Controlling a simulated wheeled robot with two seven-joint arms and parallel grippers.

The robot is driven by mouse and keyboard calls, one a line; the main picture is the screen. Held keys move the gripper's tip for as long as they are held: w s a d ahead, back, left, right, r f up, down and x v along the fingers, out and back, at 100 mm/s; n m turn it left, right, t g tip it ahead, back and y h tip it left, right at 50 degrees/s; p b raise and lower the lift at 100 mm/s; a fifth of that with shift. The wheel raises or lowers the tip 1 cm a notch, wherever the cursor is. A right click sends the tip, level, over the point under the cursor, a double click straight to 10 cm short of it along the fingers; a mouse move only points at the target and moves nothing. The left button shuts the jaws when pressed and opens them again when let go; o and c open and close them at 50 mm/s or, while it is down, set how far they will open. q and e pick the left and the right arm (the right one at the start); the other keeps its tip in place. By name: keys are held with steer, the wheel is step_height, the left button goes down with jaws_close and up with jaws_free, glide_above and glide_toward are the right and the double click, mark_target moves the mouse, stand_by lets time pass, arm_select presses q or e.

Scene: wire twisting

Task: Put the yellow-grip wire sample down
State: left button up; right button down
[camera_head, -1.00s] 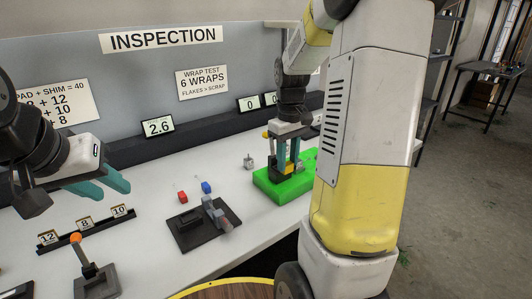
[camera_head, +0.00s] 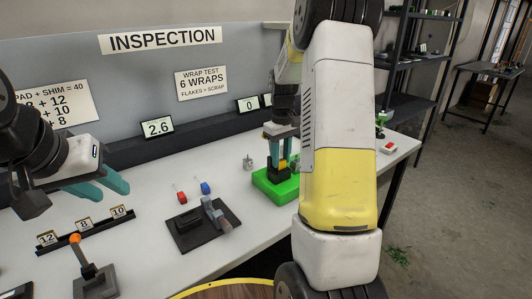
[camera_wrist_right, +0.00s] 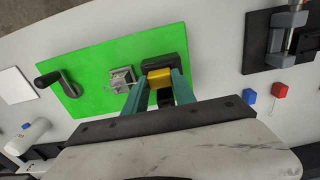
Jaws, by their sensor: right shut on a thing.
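My right gripper (camera_head: 283,163) points down over the green base (camera_head: 262,183) on the white bench. In the right wrist view its teal fingers (camera_wrist_right: 160,90) are shut on the yellow grip (camera_wrist_right: 160,76) of a wire sample. The grip is at a dark block (camera_wrist_right: 176,62) on the green base (camera_wrist_right: 95,65); I cannot tell whether it rests there. The wire itself is hidden. A red-grip sample (camera_head: 182,198) and a blue-grip sample (camera_head: 205,188) are on the bench to the left. My left gripper (camera_head: 100,188) is open and empty above the bench's left side.
The green base carries a metal clamp (camera_wrist_right: 122,79) and a black crank (camera_wrist_right: 58,82). A dark fixture (camera_head: 203,226) stands in front of the red and blue samples. A numbered block rack (camera_head: 86,230) is at left. My right arm hides part of the bench.

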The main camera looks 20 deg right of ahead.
mark_target(281, 161)
steer(key=shift+f, duration=0.15)
steer(key=c, duration=1)
jaws_free()
step_height(281, 161, up, 12)
steer(key=s+a+r+m+t+y, duration=0.1)
steer(key=s+a+r+t, duration=0.1)
steer(key=s+a+r, duration=0.3)
steer(key=s+a+r+t, duration=0.1)
steer(key=s+a+r, duration=0.15)
steer(key=s, duration=0.45)
steer(key=s+a+f+t, duration=0.1)
steer(key=s+a, duration=0.1)
steer(key=s, duration=0.2)
steer(key=s+a+f+m+t, duration=0.1)
steer(key=s+a, duration=0.1)
steer(key=s, duration=0.2)
steer(key=s+a+f+m+t+y, duration=0.1)
steer(key=s+a, duration=0.1)
steer(key=s, duration=0.2)
steer(key=shift+s+a+f, duration=0.1)
steer(key=shift+s+f, duration=0.15)
steer(key=shift+s, duration=0.15)
